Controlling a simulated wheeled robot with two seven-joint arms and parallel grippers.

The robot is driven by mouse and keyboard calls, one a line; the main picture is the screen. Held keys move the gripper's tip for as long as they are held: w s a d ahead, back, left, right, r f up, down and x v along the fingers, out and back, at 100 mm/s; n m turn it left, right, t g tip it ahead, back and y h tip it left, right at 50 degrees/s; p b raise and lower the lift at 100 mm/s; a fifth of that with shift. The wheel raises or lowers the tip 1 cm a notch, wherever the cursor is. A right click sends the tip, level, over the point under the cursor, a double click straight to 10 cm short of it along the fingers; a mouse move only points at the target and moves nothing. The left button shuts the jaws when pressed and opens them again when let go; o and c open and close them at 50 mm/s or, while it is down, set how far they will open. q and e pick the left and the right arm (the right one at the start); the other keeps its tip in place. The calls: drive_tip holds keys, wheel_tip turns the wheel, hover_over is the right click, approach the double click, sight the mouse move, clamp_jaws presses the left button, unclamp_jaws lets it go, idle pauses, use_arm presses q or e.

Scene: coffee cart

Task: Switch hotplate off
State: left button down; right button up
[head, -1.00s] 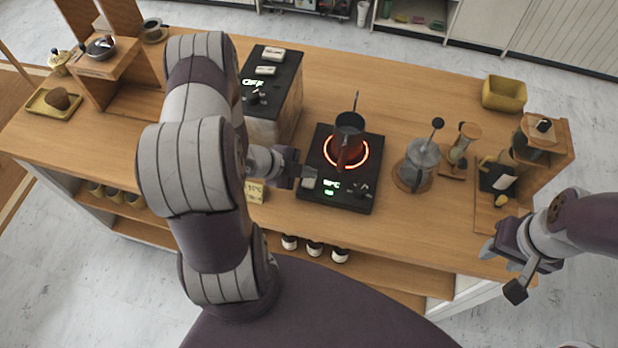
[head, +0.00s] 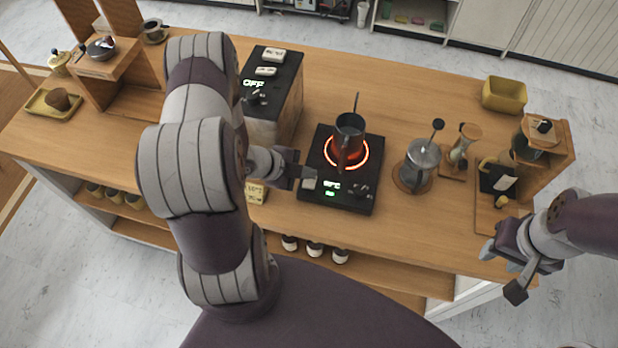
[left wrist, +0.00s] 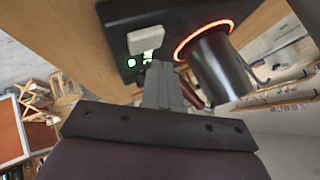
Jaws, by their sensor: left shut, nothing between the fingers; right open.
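The black hotplate (head: 362,197) sits on the wooden counter with its ring glowing orange-red and a green display lit. A dark pot (head: 348,132) with an upright handle stands on the ring. A pale switch (head: 309,184) is at the hotplate's front left corner; it also shows in the left wrist view (left wrist: 146,40). My left gripper (head: 312,172) is shut and empty, its tips beside the switch; I cannot tell whether they touch it. In the left wrist view its fingers (left wrist: 160,80) point at the hotplate's front edge. My right gripper (head: 510,270) is open and empty, off the counter's front right.
A black-topped machine (head: 285,85) reading OFF stands left of the hotplate. A glass press (head: 422,160) stands to its right. A small yellow card (head: 256,193) is near the counter's front edge. Several cups sit on the shelf below.

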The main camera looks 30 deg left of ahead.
sight(307, 182)
idle(0.5)
use_arm(q)
drive_tip(key=shift+f+b, duration=0.3)
drive_tip(key=shift+f, duration=0.15)
drive_tip(key=shift+f+b, duration=0.45)
drive_tip(key=shift+f, duration=0.1)
idle(0.4)
drive_tip(key=shift+r, duration=0.1)
drive_tip(key=shift+r+p, duration=0.9)
drive_tip(key=shift+p, duration=0.05)
wheel_tip(307, 182, up, 6)
drive_tip(key=p, duration=0.5)
drive_tip(key=shift+p, duration=0.3)
